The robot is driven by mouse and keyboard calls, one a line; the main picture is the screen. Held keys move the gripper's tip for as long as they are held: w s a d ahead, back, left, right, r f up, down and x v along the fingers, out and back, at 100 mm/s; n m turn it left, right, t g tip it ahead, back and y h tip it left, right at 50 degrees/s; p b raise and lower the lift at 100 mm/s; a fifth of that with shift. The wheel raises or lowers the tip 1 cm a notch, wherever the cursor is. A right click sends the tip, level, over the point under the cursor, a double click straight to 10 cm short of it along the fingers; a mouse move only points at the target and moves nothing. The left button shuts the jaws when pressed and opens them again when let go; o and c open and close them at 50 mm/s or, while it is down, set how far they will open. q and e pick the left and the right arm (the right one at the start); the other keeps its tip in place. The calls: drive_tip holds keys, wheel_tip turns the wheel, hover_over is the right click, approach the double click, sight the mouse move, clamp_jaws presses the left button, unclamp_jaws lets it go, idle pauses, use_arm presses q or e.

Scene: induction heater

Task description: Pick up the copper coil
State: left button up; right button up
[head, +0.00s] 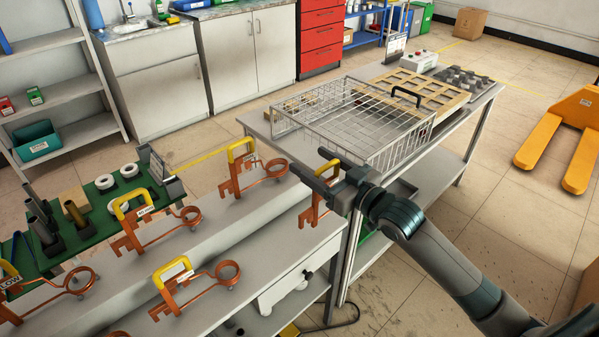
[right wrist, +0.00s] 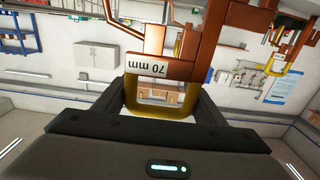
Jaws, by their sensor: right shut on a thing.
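My right gripper (head: 318,178) is shut on the yellow handle of a copper coil (head: 308,212) at the right end of the coil bench. In the right wrist view the yellow handle (right wrist: 163,104), with a label reading "70 mm", sits between the fingers, and copper (right wrist: 222,47) shows beyond it. My gripper and arm partly hide this coil in the head view. I cannot tell whether it touches the bench. Other copper coils with yellow handles stand nearby: one (head: 254,182) to its left, one (head: 155,228) farther left, and one (head: 200,288) at the front. My left gripper is not in view.
A wire basket (head: 350,125) and a wooden grid tray (head: 425,88) are on the table behind my right gripper. A green mat (head: 100,228) with white rings and dark cylinders is at left. A yellow pallet jack (head: 545,140) stands on the floor at right.

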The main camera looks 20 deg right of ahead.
drive_tip(key=shift+s+d+r, duration=0.15)
drive_tip(key=shift+d+r, duration=0.1)
drive_tip(key=shift+d, duration=0.05)
idle(0.4)
drive_tip(key=s+a+f+m+h, duration=0.2)
drive_tip(key=s+a+h, duration=0.1)
drive_tip(key=s, duration=0.5)
drive_tip(key=s+a+f+m+t+h, duration=0.1)
drive_tip(key=s+a+f+m+h, duration=0.1)
drive_tip(key=s+a, duration=0.3)
drive_tip(key=shift+s+a+f+h, duration=0.2)
drive_tip(key=shift+s+f+h, duration=0.55)
drive_tip(key=shift+s, duration=1.3)
drive_tip(key=shift+f, duration=0.15)
